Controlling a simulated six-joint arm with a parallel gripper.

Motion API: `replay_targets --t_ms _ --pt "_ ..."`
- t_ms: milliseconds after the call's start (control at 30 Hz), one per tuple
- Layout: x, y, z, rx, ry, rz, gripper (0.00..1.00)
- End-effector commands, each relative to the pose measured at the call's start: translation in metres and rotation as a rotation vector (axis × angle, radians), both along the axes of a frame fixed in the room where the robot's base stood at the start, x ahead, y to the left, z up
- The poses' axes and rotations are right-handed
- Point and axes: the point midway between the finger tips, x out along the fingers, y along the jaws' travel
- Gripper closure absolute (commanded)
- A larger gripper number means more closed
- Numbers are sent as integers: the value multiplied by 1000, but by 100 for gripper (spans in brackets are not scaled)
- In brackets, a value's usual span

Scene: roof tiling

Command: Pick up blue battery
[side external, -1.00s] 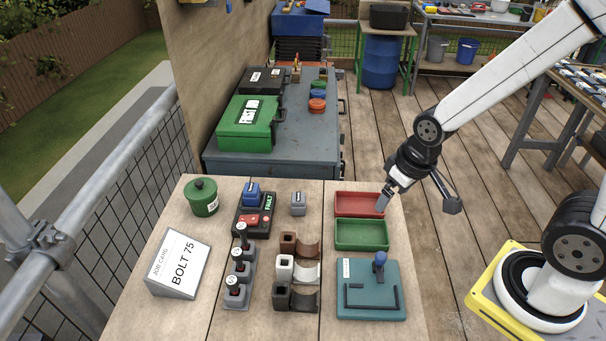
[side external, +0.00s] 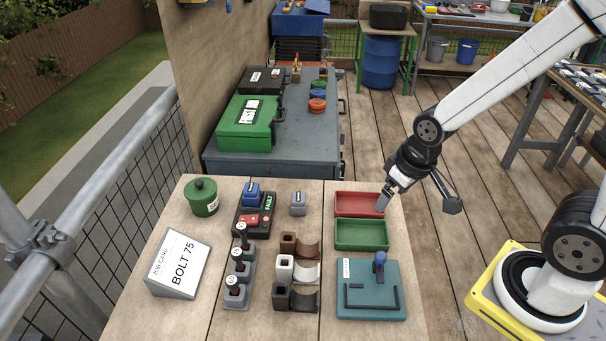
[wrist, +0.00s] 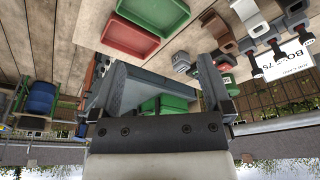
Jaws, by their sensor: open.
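The blue battery (side external: 252,193) stands upright at the far end of a black holder (side external: 262,231) marked FAULT, on the wooden table. A red block (side external: 252,220) sits in the same holder. A similar grey block (side external: 298,205) stands apart, to the right of the blue battery. My gripper (side external: 385,199) hangs over the right part of the table, by the red tray, well to the right of the blue battery. In the wrist view my gripper (wrist: 155,95) is open, with nothing between its fingers. I cannot clearly pick out the blue battery in that view.
A teal fixture (side external: 372,303) with a blue knob is in front.

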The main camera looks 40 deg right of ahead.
Motion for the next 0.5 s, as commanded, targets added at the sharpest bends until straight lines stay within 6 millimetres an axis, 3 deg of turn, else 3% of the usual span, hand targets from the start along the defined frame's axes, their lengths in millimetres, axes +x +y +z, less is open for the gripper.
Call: replay_targets --t_ms 500 --pt "7 1 1 1 1 -8 0"
